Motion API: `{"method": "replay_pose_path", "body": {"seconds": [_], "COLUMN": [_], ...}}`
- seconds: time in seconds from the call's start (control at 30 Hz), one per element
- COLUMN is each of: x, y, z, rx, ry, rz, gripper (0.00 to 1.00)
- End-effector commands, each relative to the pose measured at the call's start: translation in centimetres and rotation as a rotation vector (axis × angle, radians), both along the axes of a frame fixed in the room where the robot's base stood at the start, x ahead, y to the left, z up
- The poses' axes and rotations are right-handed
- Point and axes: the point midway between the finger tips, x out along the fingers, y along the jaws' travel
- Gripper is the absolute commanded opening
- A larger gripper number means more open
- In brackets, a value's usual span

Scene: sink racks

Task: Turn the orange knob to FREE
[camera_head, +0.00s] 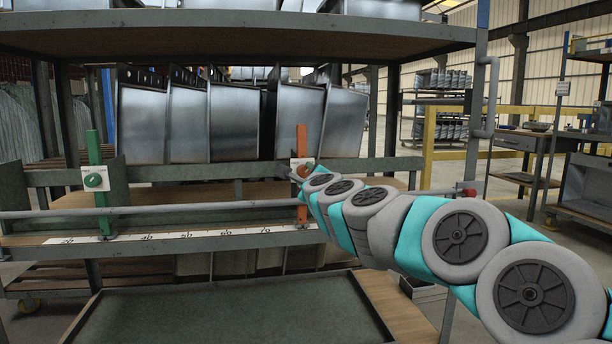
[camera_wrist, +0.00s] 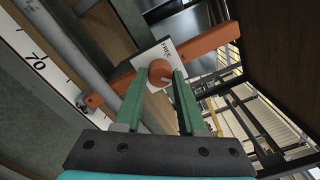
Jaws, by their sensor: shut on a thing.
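The orange knob (camera_wrist: 160,72) sits on a white plate (camera_wrist: 152,58) marked FREE, fixed to an orange post. My gripper (camera_wrist: 160,82) has its two green fingers on either side of the knob and is shut on it. FREE is printed near the upper right part of the plate in the wrist view. The knob's pointer is hard to make out. In the head view the orange post (camera_head: 302,147) stands at the right end of the scale, and my arm's end reaches the knob (camera_head: 303,171), partly hiding it.
A green post (camera_head: 98,160) with a green knob (camera_head: 93,180) stands to the left. Metal bins (camera_head: 237,125) stand behind. A large shelf (camera_head: 240,38) hangs above.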

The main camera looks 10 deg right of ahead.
Motion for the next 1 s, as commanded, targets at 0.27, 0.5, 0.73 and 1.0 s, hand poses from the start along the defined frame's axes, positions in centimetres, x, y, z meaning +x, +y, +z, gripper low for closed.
{"method": "replay_pose_path", "body": {"seconds": [0.27, 0.5, 0.73, 1.0], "x": [0.00, 0.00, 0.02, 0.03], "y": [0.00, -0.02, 0.02, 0.03], "z": [-0.02, -0.01, -0.06, -0.11], "rx": [0.000, -0.031, -0.148, -0.386], "ry": [0.000, 0.001, 0.003, 0.004], "rz": [0.000, 0.000, 0.001, 0.001], "gripper": [0.00, 0.00, 0.00, 0.00]}}
